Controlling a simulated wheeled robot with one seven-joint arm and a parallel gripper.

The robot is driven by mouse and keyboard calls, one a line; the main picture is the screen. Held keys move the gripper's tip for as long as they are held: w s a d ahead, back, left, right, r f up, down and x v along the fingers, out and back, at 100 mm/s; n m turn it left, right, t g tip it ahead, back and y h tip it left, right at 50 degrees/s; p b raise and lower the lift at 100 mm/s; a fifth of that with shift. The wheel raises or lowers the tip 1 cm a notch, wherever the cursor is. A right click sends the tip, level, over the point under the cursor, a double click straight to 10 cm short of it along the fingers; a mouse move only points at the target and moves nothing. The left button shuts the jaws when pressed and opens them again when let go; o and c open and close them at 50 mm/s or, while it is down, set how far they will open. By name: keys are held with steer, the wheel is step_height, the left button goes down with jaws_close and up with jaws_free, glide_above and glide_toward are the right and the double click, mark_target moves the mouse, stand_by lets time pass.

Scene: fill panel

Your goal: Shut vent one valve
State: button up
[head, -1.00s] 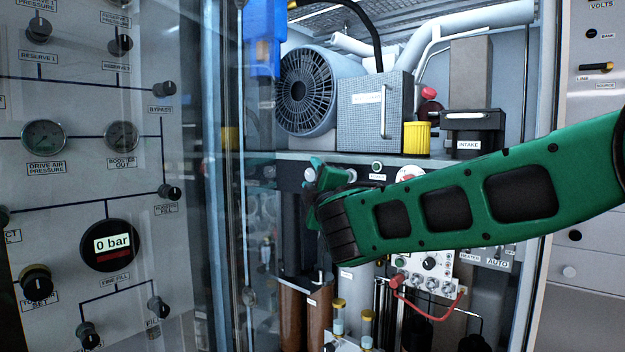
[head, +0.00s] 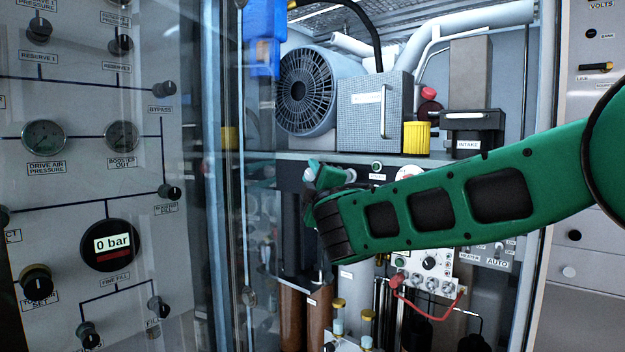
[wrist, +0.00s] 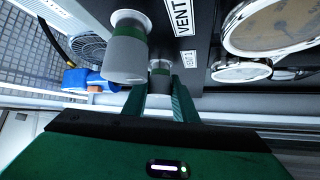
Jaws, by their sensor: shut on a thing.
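In the wrist view, my gripper (wrist: 161,88) has its two green fingers on either side of a small grey knob (wrist: 160,67) with a green collar on a dark panel. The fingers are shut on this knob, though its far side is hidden. A short label (wrist: 189,60) beside it is too small to read surely. A larger-looking grey knob (wrist: 125,58) with a green base stands nearer the camera, by a "VENT" label (wrist: 182,14). In the head view, my gripper (head: 318,178) is at the dark panel under the shelf, and my wrist hides the held knob.
Round gauges (wrist: 275,27) sit on the panel to the right in the wrist view. In the head view, the shelf (head: 300,156) with a fan unit (head: 306,92) is just above my gripper. A glass door edge (head: 243,230) stands close on the left.

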steer(key=shift+a+f, duration=0.1)
steer(key=shift+f, duration=0.05)
steer(key=shift+m+t+h, duration=0.7)
steer(key=shift+m+t, duration=0.8)
steer(key=shift+m, duration=0.3)
steer(key=shift+m+t+h, duration=0.6)
steer(key=shift+m+t, duration=0.1)
steer(key=shift+m, duration=0.3)
steer(key=shift+m+h, duration=0.4)
steer(key=shift+m, duration=0.1)
steer(key=o, duration=1)
steer(key=shift+s, duration=0.1)
